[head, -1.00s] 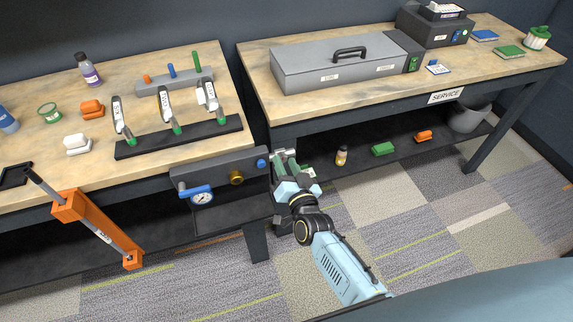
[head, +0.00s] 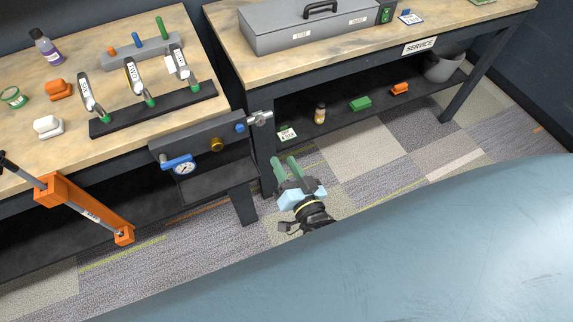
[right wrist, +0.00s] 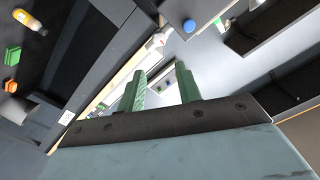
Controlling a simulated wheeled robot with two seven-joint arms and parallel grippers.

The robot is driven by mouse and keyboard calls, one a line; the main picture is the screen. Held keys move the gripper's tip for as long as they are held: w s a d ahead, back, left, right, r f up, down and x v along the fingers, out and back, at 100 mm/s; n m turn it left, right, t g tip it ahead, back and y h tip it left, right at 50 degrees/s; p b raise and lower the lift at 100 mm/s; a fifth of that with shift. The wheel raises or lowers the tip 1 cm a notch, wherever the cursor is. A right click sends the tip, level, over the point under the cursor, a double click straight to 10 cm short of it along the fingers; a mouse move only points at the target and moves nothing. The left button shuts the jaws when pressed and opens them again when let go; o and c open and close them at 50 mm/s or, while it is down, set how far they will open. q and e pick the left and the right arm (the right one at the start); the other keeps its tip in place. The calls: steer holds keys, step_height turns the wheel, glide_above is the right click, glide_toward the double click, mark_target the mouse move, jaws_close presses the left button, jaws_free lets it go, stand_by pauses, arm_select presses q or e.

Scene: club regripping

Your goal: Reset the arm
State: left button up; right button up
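My right gripper (head: 286,163) points up from the floor area in front of the gap between the benches. Its two green fingers are apart with nothing between them, and in the right wrist view the open fingers (right wrist: 165,88) also show. It is clear of the grey clamp fixture (head: 205,137) on the left bench's front. A small silver fitting (head: 261,118) sticks out at that fixture's right end, apart from my fingers. My left gripper is not in view.
An orange bracket (head: 85,208) with a grey shaft juts from the left bench. Clubs (head: 132,78) stand in a black rack (head: 155,108). A grey case (head: 310,27) lies on the right bench. A bottle (head: 320,113) and a green block (head: 360,103) sit on the lower shelf.

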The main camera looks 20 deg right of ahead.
steer(key=shift+s, duration=0.1)
stand_by(0.5)
steer(key=s+f+n+g+y, duration=0.1)
steer(key=s+f+n+g, duration=0.4)
steer(key=f, duration=0.6)
steer(key=s+f+g, duration=0.3)
steer(key=s+f, duration=0.4)
steer(key=f, duration=0.5)
steer(key=s+d+f+n+g, duration=0.1)
steer(key=s+d+f+g, duration=0.2)
steer(key=s, duration=0.4)
steer(key=s+d+f+n+g+h, duration=0.1)
steer(key=s+d+f+g, duration=0.2)
steer(key=s+f, duration=0.2)
steer(key=s+d+f+n+g, duration=0.1)
steer(key=s+d+f+g, duration=0.2)
steer(key=s, duration=0.8)
steer(key=shift+s+d+f+h, duration=0.25)
steer(key=shift+d+f+h, duration=0.05)
steer(key=shift+f, duration=0.3)
